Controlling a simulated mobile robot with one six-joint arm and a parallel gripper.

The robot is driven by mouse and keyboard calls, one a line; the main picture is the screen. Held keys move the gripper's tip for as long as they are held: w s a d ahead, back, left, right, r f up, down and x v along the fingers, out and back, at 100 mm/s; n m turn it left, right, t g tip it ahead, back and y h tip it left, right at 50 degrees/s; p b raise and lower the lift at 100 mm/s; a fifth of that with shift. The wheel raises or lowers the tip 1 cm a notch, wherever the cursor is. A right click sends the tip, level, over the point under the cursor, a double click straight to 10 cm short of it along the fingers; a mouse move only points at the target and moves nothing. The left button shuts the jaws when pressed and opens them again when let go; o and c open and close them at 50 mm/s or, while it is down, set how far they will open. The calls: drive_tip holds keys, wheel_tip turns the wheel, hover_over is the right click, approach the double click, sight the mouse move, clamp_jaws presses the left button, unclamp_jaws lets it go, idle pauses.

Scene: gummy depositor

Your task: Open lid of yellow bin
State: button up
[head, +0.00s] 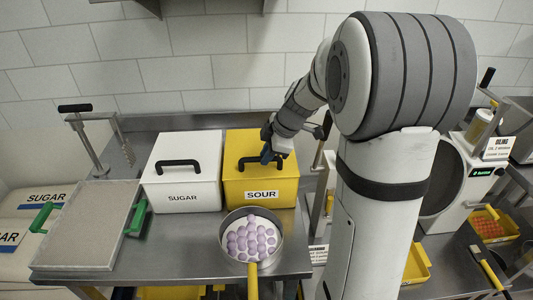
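The yellow bin (288,190) stands on the steel counter, with a white label reading "SOUR" on its front. Its lid (237,147) looks closed and has a black handle (250,161). My gripper (266,155) reaches in from the right, pointing down, at the right part of this handle. The fingertips overlap the handle in the picture. I cannot tell whether they touch or grip it, and the finger gap is too small to make out.
A white bin labelled "SUGAR" (182,183) stands close on the left. A pan (227,231) of purple gummies with a yellow handle sits in front. A tray (85,226) with green handles lies at the left. A white machine (470,195) stands at the right.

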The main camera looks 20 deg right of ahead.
clamp_jaws()
